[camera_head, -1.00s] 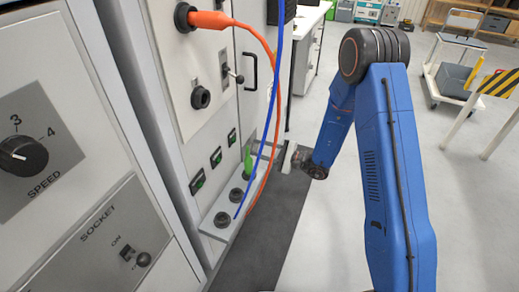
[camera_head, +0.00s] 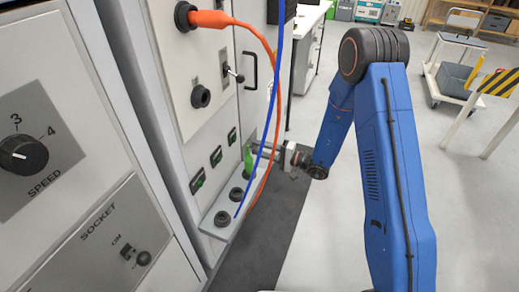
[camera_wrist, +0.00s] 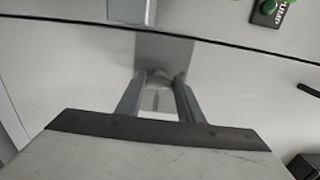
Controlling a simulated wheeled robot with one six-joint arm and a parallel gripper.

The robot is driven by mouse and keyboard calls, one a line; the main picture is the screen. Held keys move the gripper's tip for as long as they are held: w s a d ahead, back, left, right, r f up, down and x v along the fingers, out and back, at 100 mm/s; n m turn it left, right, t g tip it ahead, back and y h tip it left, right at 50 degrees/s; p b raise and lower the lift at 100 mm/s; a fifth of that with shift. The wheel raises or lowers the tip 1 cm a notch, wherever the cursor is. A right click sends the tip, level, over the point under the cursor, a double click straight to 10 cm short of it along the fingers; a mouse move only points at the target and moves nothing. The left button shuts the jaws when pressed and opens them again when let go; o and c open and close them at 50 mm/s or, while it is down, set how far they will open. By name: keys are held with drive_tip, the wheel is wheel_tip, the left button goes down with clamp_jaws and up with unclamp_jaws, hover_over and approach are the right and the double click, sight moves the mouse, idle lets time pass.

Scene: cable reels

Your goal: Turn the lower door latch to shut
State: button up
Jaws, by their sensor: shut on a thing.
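In the wrist view the lower door latch (camera_wrist: 160,77) is a small grey piece at the lower end of a grey plate on a pale panel. My gripper (camera_wrist: 160,88) has its two fingers on either side of it and is shut on it. The latch is partly hidden between the fingertips, so its exact angle is hard to tell. In the head view my gripper (camera_head: 262,146) reaches left to the cabinet front, behind the hanging cables. The latch cannot be made out there.
A blue cable (camera_head: 272,112) and an orange cable (camera_head: 266,45) hang in front of the cabinet near my gripper. A black door handle (camera_head: 250,70) is above. A ledge with black sockets (camera_head: 222,218) juts out below.

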drive_tip(key=shift+s+f, duration=0.1)
idle(0.4)
drive_tip(key=o, duration=1.1)
drive_tip(key=shift+c, duration=0.2)
drive_tip(key=shift+d, duration=0.1)
drive_tip(key=v, duration=1.7)
drive_tip(key=shift+d, duration=0.15)
